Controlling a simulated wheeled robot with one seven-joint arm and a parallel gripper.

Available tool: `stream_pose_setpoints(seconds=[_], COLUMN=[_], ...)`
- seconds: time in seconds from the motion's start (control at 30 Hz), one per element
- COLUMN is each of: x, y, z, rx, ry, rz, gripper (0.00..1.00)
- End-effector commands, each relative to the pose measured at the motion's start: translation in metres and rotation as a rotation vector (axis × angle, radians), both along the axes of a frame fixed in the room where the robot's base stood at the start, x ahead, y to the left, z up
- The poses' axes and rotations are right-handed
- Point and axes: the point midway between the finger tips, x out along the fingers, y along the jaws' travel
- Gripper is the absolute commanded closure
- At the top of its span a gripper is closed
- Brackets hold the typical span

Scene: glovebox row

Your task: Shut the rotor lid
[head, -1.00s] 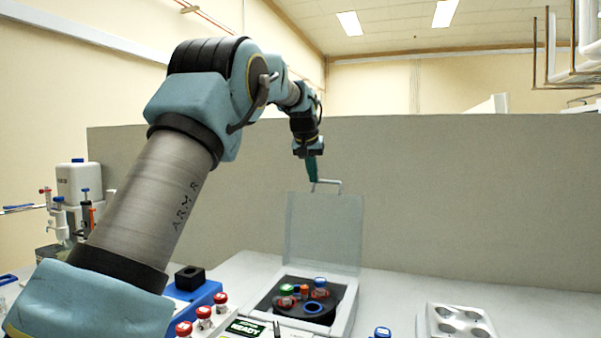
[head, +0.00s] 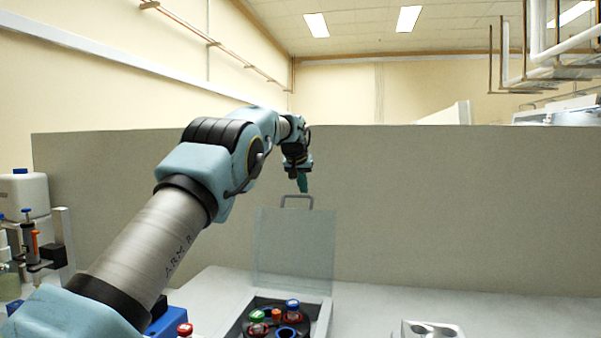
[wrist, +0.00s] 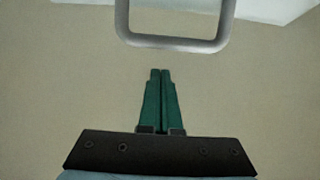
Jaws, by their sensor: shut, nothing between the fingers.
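The rotor lid (head: 293,245) is a pale, see-through panel standing upright, open, at the back of the centrifuge box (head: 322,318). A grey bar handle (head: 297,197) sits on its top edge; in the wrist view the handle (wrist: 172,43) crosses the top of the picture. My gripper (head: 303,188) is at the handle's height in the head view, just above the lid. In the wrist view its green fingers (wrist: 160,72) are together and empty, with a gap between their tips and the handle. Whether they touch the handle in depth is not clear from the head view.
Inside the box, the dark rotor holds tubes with green (head: 257,316) and blue (head: 292,305) caps. A white rack with holes (head: 430,330) stands to the right. A grey partition (head: 450,210) rises behind. A red-capped vial (head: 185,329) is at the left.

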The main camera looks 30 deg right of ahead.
Motion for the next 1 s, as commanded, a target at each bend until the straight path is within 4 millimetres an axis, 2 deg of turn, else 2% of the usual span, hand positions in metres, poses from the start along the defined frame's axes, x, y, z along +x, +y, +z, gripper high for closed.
stream_pose_setpoints(seconds=[0.07,0.6,1.0], x=[0.003,-0.024,-0.026], y=[-0.002,0.023,0.025], z=[-0.004,-0.004,-0.006], rx=[0.000,-0.001,0.001], ry=[0.000,-0.001,-0.001], rz=[0.000,0.000,0.001], gripper=[1.00,1.00,1.00])
